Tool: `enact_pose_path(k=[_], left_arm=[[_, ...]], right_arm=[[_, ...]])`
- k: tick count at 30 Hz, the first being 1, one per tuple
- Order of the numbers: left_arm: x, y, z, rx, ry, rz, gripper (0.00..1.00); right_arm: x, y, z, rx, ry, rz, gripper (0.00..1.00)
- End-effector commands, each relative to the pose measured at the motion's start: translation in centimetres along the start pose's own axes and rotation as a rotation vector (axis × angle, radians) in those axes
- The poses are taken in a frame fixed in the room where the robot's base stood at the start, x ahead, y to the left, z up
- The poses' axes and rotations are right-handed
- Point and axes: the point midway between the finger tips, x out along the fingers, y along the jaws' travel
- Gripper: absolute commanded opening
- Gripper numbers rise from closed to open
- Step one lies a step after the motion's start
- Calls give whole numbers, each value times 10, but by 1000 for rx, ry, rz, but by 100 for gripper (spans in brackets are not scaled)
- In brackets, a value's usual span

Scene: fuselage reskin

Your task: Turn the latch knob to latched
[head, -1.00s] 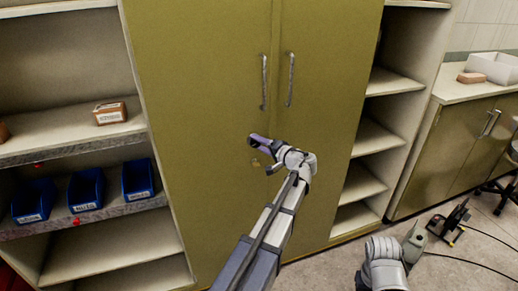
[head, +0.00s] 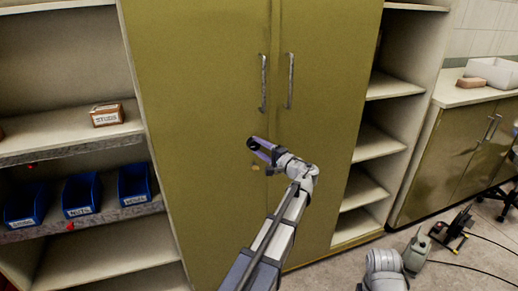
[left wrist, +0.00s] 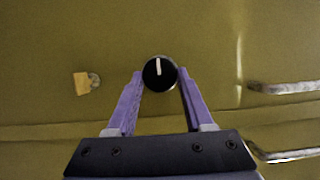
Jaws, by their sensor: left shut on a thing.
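The latch knob (left wrist: 160,73) is a round black knob with a white pointer line, on the olive cabinet door (head: 200,100). In the left wrist view it sits between the purple fingertips of my left gripper (left wrist: 159,82), and its white line points nearly straight up in the picture. In the head view my left gripper (head: 262,148) reaches the door below the handles, and its fingers mostly hide the knob. The gripper is shut on the knob. My right gripper does not show.
Two vertical door handles (head: 263,83) (head: 290,81) stand above the knob. A small yellowish tag (left wrist: 82,84) is beside it. Open shelves with blue bins (head: 82,195) are at left. A black tool with cables (head: 455,226) lies on the floor at right.

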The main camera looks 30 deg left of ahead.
Motion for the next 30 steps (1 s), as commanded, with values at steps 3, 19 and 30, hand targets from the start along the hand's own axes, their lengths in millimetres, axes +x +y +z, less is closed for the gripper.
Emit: enact_pose_path(k=[3, 19, 30], left_arm=[[0, 0, -1, 1, 2, 1, 0], [0, 0, 0, 0, 1, 0, 80], [-36, 0, 0, 0, 4, 0, 80]], right_arm=[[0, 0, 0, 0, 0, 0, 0], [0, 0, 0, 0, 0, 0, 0], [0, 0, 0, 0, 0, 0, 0]])
